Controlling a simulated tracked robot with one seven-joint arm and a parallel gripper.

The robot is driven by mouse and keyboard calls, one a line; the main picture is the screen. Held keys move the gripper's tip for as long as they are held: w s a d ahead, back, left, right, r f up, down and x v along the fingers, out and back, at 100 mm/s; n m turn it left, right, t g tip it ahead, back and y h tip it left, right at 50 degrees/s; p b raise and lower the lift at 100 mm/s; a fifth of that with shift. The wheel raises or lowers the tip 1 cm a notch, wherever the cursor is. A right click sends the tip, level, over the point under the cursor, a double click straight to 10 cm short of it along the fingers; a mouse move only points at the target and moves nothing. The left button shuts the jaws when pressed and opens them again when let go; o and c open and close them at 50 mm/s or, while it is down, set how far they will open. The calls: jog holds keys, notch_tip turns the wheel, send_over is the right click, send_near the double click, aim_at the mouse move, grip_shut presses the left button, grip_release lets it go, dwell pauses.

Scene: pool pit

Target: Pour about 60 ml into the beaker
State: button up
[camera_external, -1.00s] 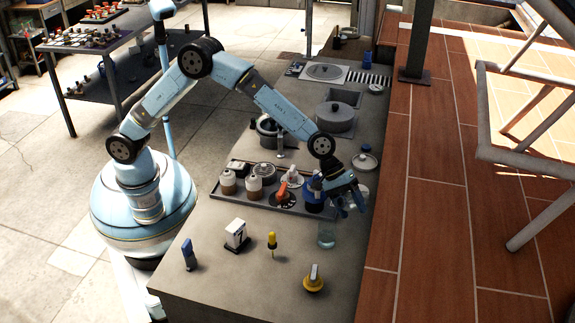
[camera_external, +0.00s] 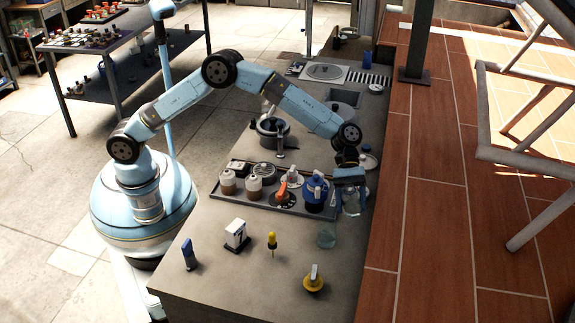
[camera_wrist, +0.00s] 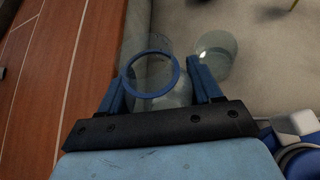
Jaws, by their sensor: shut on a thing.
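My gripper (camera_wrist: 160,95) is shut on a clear vessel with a blue ring (camera_wrist: 152,96); a blue finger lies on each side of it. In the external view my gripper (camera_external: 350,184) is at the counter's right edge, with the clear vessel (camera_external: 351,206) below it. I cannot tell its exact tilt or how much liquid is in it. The beaker (camera_external: 327,239) is a small clear cup standing on the counter, nearer the camera and left of the held vessel. In the wrist view the beaker (camera_wrist: 216,52) is beyond the right finger, apart from the held vessel.
A dark tray (camera_external: 262,205) with several jars and a blue container (camera_external: 316,194) lies left of my gripper. A yellow knob-like object (camera_external: 314,280), a yellow-handled tool (camera_external: 272,243) and a white sign (camera_external: 237,235) stand in front. The counter's right side drops to brown tiles.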

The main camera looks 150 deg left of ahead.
aim_at(352, 214)
jog(key=shift+a+f+n+h, duration=0.25)
jog(key=shift+f+n+h, duration=0.15)
jog(key=shift+f+h, duration=0.25)
jog(key=shift+a+f+n+t+h+b, duration=0.1)
jog(key=shift+f+n+t+h+b, duration=0.2)
jog(key=shift+f, duration=0.45)
jog(key=shift+a+f+n+t+h+b, duration=0.1)
jog(key=shift+f+t+h+b, duration=0.2)
jog(key=shift+f+h+b, duration=0.3)
jog(key=shift+f, duration=0.1)
dwell(0.4)
